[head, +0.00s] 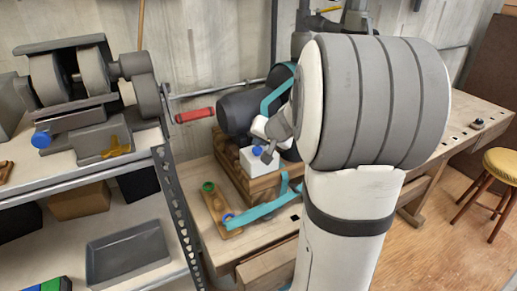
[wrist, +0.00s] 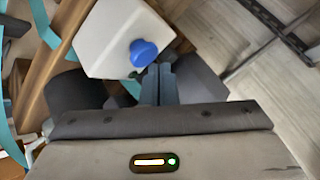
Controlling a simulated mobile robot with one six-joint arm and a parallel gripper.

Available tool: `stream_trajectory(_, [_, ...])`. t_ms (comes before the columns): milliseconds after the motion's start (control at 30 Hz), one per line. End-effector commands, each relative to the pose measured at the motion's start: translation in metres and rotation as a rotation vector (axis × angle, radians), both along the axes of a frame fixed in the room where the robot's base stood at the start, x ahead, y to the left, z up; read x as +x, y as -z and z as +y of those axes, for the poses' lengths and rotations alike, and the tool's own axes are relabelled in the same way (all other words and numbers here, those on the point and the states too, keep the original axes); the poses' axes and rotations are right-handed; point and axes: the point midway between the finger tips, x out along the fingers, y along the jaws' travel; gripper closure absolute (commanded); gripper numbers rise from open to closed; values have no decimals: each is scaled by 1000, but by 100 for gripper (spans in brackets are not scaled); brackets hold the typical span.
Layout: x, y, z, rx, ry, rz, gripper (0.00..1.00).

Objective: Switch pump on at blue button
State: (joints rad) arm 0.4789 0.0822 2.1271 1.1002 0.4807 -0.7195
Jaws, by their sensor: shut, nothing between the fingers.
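A white box (head: 262,166) with a domed blue button (head: 257,150) on top sits on a slatted wooden base (head: 243,180) on the workbench. In the wrist view, the blue button (wrist: 144,52) stands on the white box (wrist: 112,38), just beyond my fingertips. My gripper (head: 268,155) is shut and empty, close beside the button in the head view; in the wrist view its fingers (wrist: 158,70) are together. Whether they touch the button I cannot tell. A dark rounded machine body (head: 238,112), perhaps the pump, lies behind the box, partly hidden by my arm.
A teal strap (head: 262,209) and a small wooden board (head: 217,208) with green and blue round pieces lie in front of the base. A red-handled tool (head: 195,115) juts out at left. A grinder (head: 85,85) with another blue knob (head: 41,139) stands on the left shelf.

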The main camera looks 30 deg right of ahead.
Motion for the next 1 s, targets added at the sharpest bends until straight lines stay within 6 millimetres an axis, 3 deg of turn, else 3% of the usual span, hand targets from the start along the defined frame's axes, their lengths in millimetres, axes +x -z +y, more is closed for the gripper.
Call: stream_trajectory(1000, [0,10,-1,-1,1,0,100])
